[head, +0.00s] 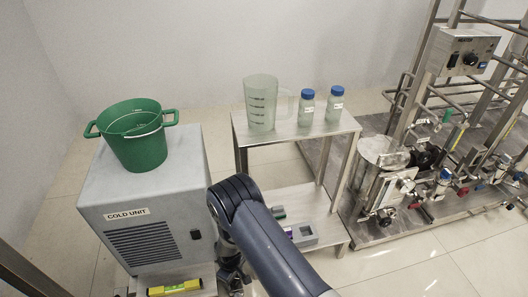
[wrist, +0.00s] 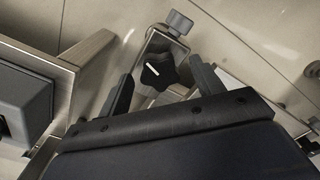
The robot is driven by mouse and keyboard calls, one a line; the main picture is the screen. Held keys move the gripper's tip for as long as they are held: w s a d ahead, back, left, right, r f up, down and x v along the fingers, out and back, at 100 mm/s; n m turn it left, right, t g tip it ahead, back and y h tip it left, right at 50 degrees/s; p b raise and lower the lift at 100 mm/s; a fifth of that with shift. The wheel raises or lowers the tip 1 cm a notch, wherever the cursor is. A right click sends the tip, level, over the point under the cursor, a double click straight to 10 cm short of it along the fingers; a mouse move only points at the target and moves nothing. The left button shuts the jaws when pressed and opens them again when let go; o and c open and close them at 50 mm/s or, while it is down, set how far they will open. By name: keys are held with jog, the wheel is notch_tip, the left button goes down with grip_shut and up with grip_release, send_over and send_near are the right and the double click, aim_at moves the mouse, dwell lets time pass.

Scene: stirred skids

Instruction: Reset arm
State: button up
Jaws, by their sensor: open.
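My arm reaches down in front of the steel table in the head view. My gripper (head: 232,280) shows only in part there, low beside the cold unit and partly covered by the arm. In the wrist view my gripper (wrist: 161,85) has its two dark fingers spread apart. A black knob (wrist: 158,72) on a metal fitting shows between them. I cannot tell how far beyond the fingertips it is. I see nothing held.
The cold unit (head: 148,215) bears a green bucket (head: 138,150). The steel table (head: 290,133) bears a clear jug (head: 261,103) and two blue-capped bottles (head: 306,108). A grey device (head: 303,235) sits on its lower shelf. A yellow level (head: 175,287) lies low front. A pipe skid (head: 440,180) fills the right.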

jog(key=shift+m, duration=0.6)
jog(key=shift+d, duration=0.1)
